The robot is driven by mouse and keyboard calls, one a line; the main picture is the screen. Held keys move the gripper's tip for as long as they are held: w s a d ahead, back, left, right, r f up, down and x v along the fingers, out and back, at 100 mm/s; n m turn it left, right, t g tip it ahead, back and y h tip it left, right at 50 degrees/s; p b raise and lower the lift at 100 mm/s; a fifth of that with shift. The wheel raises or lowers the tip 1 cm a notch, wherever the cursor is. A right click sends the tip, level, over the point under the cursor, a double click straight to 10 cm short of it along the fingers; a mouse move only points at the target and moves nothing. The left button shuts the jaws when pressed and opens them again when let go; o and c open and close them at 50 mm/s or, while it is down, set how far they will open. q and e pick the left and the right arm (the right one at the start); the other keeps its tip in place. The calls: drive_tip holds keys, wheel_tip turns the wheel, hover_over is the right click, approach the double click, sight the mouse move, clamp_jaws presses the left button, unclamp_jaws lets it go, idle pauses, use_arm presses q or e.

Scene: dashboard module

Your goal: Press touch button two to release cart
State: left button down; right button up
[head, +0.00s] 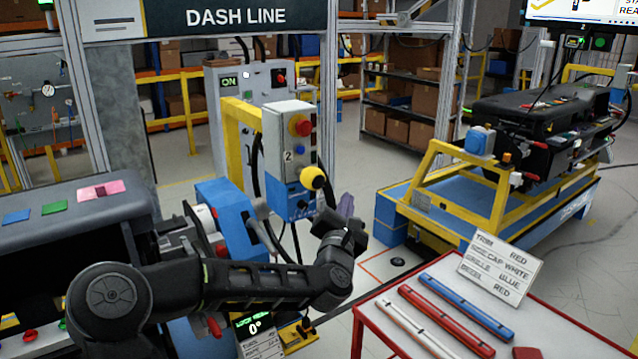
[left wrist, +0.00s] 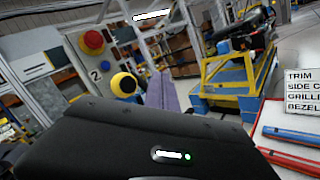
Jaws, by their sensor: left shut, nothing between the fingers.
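A grey control box (head: 290,145) labelled 2 stands on a yellow post, with a red button (head: 300,125) on a yellow collar at its top and a small blue button (head: 299,149) below. A round yellow touch button (head: 313,178) sticks out low on the box; in the left wrist view it (left wrist: 124,84) shows a dark centre. My left gripper (head: 346,205) is shut and empty, just right of the yellow button in the picture. Its purple fingers (left wrist: 162,92) point up beside the button in the left wrist view; I cannot tell whether they touch it. My right gripper is out of view.
A blue and yellow cart (head: 450,200) carrying a black dashboard (head: 545,110) stands at right. A white table with a red edge (head: 365,335) holds coloured strips and a sign (head: 500,268). Another dashboard (head: 75,210) is at left. Grey floor shows between box and cart.

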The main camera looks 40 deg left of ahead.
sight(324, 179)
use_arm(q)
drive_tip(key=w+a, duration=0.2)
drive_tip(key=a, duration=0.5)
drive_tip(key=shift+w+a+b, duration=0.15)
drive_tip(key=shift+a+b, duration=0.15)
drive_tip(key=shift+b, duration=0.05)
drive_tip(key=shift+a, duration=0.1)
idle(1.7)
drive_tip(key=shift+w+a, duration=0.1)
drive_tip(key=shift+a, duration=0.25)
drive_tip(key=shift+w+a+b, duration=0.1)
drive_tip(key=shift+a+b, duration=0.2)
drive_tip(key=shift+a, duration=0.1)
idle(0.6)
idle(0.4)
drive_tip(key=shift+s+d, duration=0.25)
drive_tip(key=shift+d, duration=0.6)
drive_tip(key=d, duration=0.2)
drive_tip(key=s+d, duration=0.1)
drive_tip(key=d, duration=0.1)
drive_tip(key=shift+s+d, duration=0.2)
drive_tip(key=shift+d, duration=0.2)
